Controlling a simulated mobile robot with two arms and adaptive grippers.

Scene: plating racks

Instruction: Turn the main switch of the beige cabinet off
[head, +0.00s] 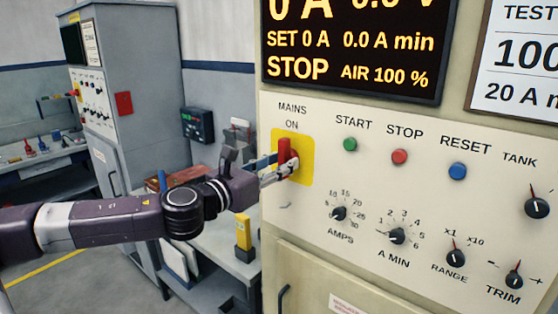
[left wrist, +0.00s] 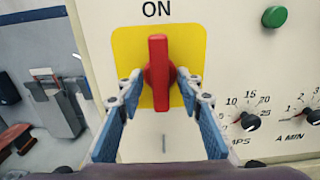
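The red main switch handle (head: 287,155) stands upright on a yellow plate (head: 306,158) on the beige cabinet's panel, under the labels MAINS and ON. In the left wrist view the red handle (left wrist: 158,72) points up towards ON, in the middle of the yellow plate (left wrist: 125,45). My left gripper (head: 280,171) is at the handle. In the left wrist view its fingertips (left wrist: 159,82) are on either side of the handle's middle, apart, with narrow spaces beside the handle; firm contact does not show. My right gripper is not in view.
Right of the switch are the green START (head: 350,144), red STOP (head: 399,157) and blue RESET (head: 457,171) buttons, with several black knobs below. The display (head: 352,45) reads STOP and 0 A. A grey cabinet (head: 140,110) and a bench stand behind at left.

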